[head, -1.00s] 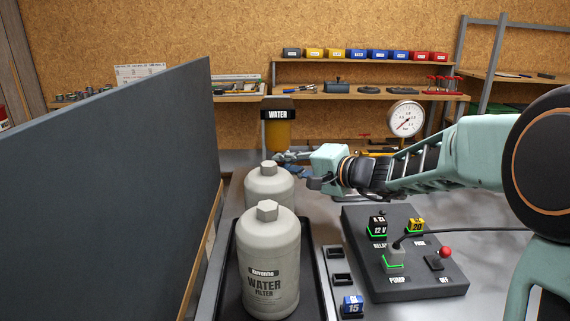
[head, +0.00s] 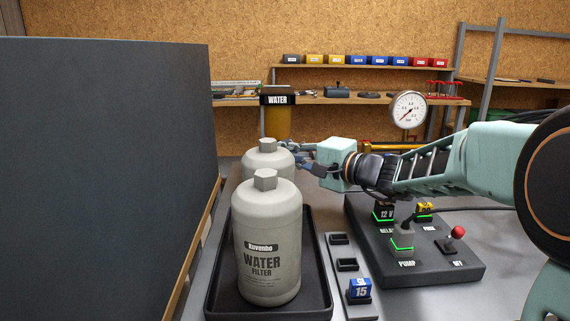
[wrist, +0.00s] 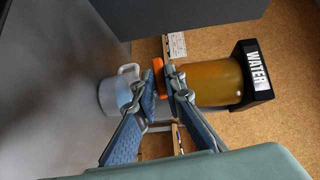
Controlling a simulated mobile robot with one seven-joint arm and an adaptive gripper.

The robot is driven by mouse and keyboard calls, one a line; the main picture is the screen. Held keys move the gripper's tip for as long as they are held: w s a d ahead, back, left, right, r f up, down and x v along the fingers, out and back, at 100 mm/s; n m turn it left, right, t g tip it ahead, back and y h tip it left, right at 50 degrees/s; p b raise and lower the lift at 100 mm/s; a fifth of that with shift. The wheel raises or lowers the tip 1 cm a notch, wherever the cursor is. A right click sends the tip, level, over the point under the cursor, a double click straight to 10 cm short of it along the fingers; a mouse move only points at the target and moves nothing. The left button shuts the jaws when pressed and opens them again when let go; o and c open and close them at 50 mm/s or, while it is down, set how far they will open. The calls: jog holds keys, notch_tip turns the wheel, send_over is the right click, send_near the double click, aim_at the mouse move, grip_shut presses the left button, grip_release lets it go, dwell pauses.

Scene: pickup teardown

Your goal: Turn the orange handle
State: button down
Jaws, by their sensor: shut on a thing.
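The orange handle (wrist: 158,68) shows in the wrist view as a small orange piece between my fingertips, beside the amber bowl (wrist: 215,82) with the black WATER cap (wrist: 254,72). My gripper (wrist: 160,84) is shut on the handle, and its blue fingers cover part of it. In the head view my gripper (head: 289,149) reaches left, just behind the rear grey bottle and in front of the amber bowl (head: 277,123). The handle is hidden in the head view.
Two grey bottles, front (head: 268,235) and rear (head: 262,158), stand near my gripper. A white vessel (wrist: 120,92) sits beside the handle. A dark panel (head: 105,170) closes off the left. A pressure gauge (head: 408,109) and a control box (head: 440,262) lie right.

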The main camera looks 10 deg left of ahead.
dwell(0.3)
jog(key=c, duration=2)
grip_release()
jog(key=h+p, duration=0.1)
jog(key=p, duration=0.4)
jog(key=shift+r+n, duration=0.4)
jog(key=p, duration=0.3)
jog(key=shift+r+n+g+h, duration=0.1)
jog(key=shift+n+g+h, duration=0.2)
